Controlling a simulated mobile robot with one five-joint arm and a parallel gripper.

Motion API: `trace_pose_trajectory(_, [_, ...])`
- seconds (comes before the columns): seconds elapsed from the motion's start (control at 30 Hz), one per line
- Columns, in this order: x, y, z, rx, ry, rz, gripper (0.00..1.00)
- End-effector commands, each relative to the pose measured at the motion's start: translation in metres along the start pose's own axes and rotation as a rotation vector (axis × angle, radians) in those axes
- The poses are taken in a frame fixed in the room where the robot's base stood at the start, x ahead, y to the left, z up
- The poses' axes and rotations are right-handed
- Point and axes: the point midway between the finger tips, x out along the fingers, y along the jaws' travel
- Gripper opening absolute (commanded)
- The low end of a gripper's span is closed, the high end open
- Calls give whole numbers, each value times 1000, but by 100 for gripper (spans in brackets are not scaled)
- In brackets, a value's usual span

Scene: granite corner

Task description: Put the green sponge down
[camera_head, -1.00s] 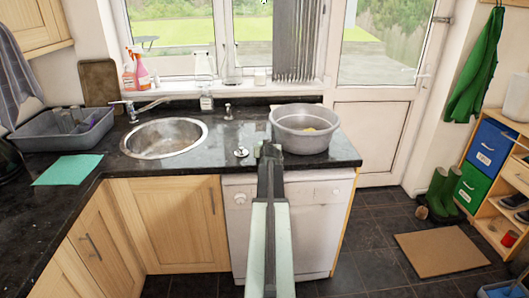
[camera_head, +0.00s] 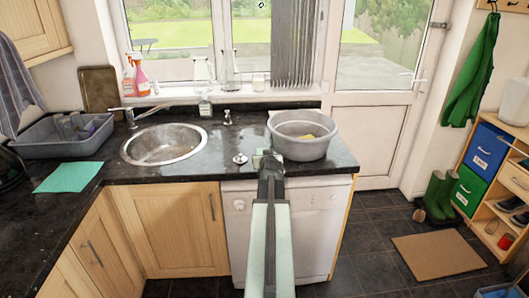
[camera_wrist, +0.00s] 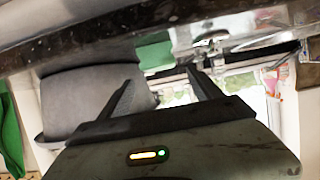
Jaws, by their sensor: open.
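The green sponge (camera_head: 257,157) shows as a small light-green patch on the dark counter (camera_head: 217,165), just beyond my gripper and left of the grey bowl. In the wrist view, which looks upside down, the sponge (camera_wrist: 154,54) rests against the counter surface, beyond the gap between the fingers. My gripper (camera_head: 268,162) is at the counter's front edge; its two fingers (camera_wrist: 164,82) are spread apart with nothing between them. My gripper hides part of the sponge in the head view.
The grey bowl (camera_head: 298,148) holds something yellow and stands close to the right of the sponge. A metal plug (camera_head: 240,158) lies to its left, then the sink (camera_head: 164,145). A teal cloth (camera_head: 68,177) and grey basin (camera_head: 62,148) are farther left.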

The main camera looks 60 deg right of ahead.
Motion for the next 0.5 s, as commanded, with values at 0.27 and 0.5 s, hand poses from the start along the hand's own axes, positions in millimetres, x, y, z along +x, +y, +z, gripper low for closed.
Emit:
trace_pose_trajectory(0.27, [-44, 1, -1, 1, 0, 1, 74])
trace_pose_trajectory(0.5, [-44, 1, 0, 1, 0, 1, 74])
